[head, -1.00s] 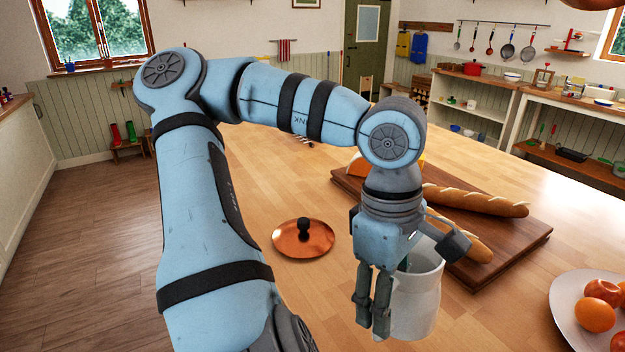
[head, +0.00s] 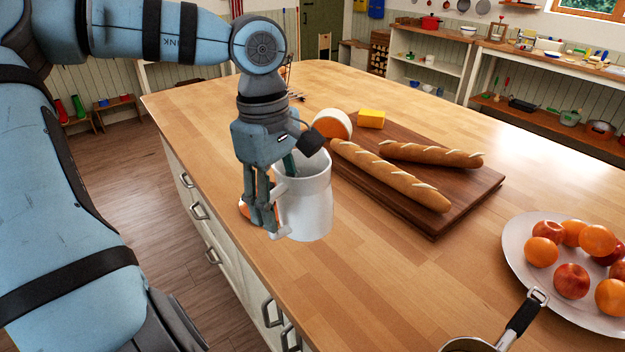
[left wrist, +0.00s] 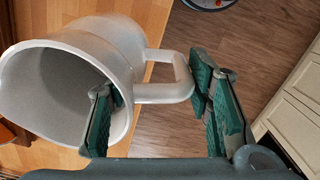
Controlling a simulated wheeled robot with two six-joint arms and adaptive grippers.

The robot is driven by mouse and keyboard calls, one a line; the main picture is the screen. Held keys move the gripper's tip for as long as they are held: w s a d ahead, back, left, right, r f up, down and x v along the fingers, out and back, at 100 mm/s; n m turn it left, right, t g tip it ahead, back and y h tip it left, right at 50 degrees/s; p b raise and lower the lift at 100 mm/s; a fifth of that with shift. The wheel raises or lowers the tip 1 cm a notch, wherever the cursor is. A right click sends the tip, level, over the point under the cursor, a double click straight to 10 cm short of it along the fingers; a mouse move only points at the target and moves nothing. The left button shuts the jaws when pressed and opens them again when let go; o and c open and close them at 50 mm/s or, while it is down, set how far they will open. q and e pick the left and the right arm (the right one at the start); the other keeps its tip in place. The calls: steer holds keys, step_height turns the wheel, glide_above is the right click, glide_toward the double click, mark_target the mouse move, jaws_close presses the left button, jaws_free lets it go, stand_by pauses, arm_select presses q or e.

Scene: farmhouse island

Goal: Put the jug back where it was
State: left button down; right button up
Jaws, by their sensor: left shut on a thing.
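The white jug (head: 308,205) is near the left edge of the wooden island top, upright or nearly so. My left gripper (head: 262,218) is shut on the jug at its handle side, pointing down. In the left wrist view, the jug (left wrist: 125,45) shows its open, empty-looking mouth. One finger of the left gripper (left wrist: 160,112) is at the mouth and the other beyond the handle, with the rim and handle between them. I cannot tell whether the jug's base touches the top. My right gripper is not in view.
A copper lid (head: 243,207) is mostly hidden behind my left gripper and the jug. A dark board (head: 435,222) with two baguettes and cheese lies right of the jug. A plate (head: 518,258) of fruit and a pan (head: 470,345) are at the right front. Bare wood lies between.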

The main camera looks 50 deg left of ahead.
arm_select(q)
steer(key=w+a+r+m, duration=0.1)
steer(key=w+a+m, duration=0.2)
steer(key=w+a, duration=0.1)
steer(key=shift+w+a+r+m+y+p, duration=0.15)
steer(key=shift+w+r+m+y+p, duration=0.2)
steer(key=shift+w, duration=0.25)
step_height(320, 180, down, 20)
steer(key=b, duration=0.3)
steer(key=shift+r, duration=0.15)
steer(key=shift+b, duration=0.35)
steer(key=c, duration=0.8)
jaws_free()
